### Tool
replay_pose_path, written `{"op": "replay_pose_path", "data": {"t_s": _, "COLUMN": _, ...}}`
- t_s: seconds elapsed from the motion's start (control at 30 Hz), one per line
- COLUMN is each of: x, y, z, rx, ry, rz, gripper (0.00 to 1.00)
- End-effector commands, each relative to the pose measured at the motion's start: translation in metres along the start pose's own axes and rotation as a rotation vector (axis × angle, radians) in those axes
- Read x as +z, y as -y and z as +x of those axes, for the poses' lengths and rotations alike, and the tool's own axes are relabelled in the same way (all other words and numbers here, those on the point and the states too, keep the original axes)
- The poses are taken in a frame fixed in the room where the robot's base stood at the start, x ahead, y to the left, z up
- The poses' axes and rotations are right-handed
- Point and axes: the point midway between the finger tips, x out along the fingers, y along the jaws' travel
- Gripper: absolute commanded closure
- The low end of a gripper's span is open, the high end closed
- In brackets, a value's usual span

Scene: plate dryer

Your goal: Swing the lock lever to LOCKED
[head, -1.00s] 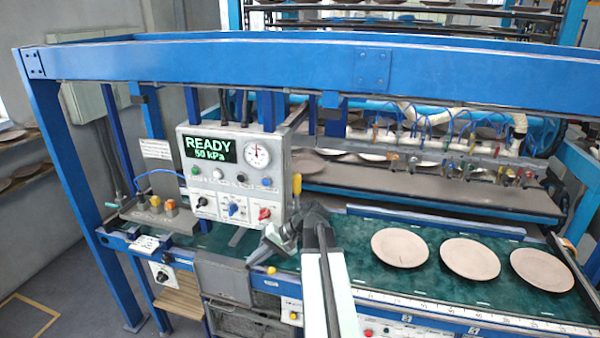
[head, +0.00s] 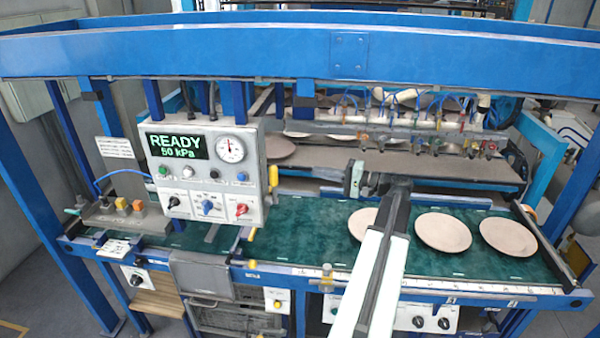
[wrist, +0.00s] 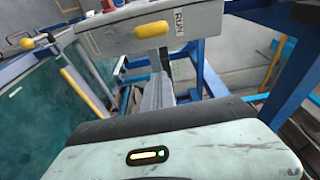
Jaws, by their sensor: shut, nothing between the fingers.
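The control box (head: 200,172) hangs over the left part of the green belt, its screen reading READY 50 kPa. A yellow lever handle (head: 273,176) stands upright on its right side. In the wrist view this yellow handle (wrist: 152,29) lies across the box's side, with a RUN label (wrist: 180,22) near its right end; no LOCKED label is readable. My gripper (head: 352,180) is right of the box, apart from the handle, and points left above the belt. In the wrist view my gripper (wrist: 156,92) is shut and empty, below the handle in the picture.
Several pale plates, one being the middle plate (head: 443,232), lie on the green belt (head: 310,225) at right. A row of suction fittings (head: 400,135) hangs behind. The blue overhead beam (head: 250,47) crosses above. Space between box and gripper is clear.

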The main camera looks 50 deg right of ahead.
Motion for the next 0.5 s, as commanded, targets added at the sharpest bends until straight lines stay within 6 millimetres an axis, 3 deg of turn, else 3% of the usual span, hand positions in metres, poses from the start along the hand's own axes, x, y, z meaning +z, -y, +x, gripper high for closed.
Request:
{"op": "replay_pose_path", "data": {"t_s": 0.43, "x": 0.001, "y": 0.0, "z": 0.093, "rx": 0.001, "ry": 0.004, "rz": 0.0, "gripper": 1.0}}
{"op": "replay_pose_path", "data": {"t_s": 0.5, "x": 0.015, "y": 0.0, "z": 0.095, "rx": 0.001, "ry": 0.0, "rz": 0.0, "gripper": 1.0}}
